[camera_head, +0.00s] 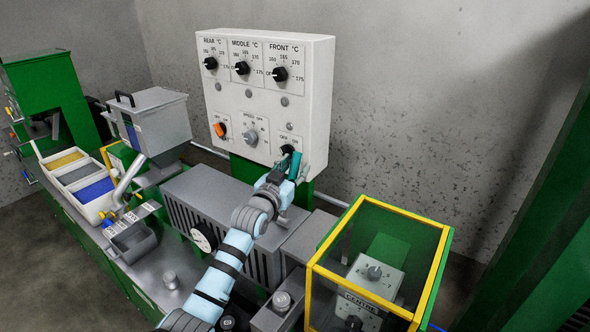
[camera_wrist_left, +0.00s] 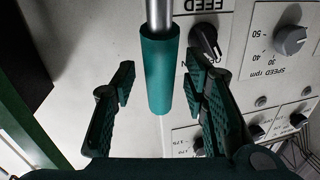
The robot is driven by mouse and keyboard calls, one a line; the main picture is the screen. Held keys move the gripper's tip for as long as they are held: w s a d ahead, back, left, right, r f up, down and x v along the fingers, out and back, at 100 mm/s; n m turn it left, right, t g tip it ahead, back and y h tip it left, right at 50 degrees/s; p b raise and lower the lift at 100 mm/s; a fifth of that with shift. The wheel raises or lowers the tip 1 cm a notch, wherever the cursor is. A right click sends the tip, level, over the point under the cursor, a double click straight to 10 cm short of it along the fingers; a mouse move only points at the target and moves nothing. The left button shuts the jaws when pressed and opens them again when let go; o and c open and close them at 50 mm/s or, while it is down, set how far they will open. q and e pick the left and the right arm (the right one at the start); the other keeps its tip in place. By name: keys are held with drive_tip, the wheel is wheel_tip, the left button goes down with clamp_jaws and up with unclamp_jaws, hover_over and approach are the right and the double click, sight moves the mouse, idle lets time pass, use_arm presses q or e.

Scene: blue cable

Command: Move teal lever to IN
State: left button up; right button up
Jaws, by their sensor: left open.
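The teal lever (camera_wrist_left: 158,78) is a teal cylinder on a grey metal rod, standing in front of the white control panel. In the left wrist view it is between the two open fingers of my left gripper (camera_wrist_left: 160,82), with visible space on both sides. In the head view the lever (camera_head: 295,164) shows as a small teal piece at the panel's lower right corner, partly covered by my left gripper (camera_head: 286,166). A FEED label is on the panel close to the rod. The IN marking cannot be read clearly. My right gripper is not in view.
A black knob (camera_wrist_left: 205,42) sits close to the right finger, and a grey speed knob (camera_wrist_left: 289,40) is farther right. The white panel (camera_head: 262,105) carries several more knobs. A yellow-framed guard (camera_head: 440,262) stands at the right. A grey hopper (camera_head: 160,115) stands at the left.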

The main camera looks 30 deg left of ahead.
use_arm(q)
drive_tip(key=shift+w, duration=0.3)
drive_tip(key=shift+s, duration=0.1)
drive_tip(key=shift+c, duration=0.2)
clamp_jaws()
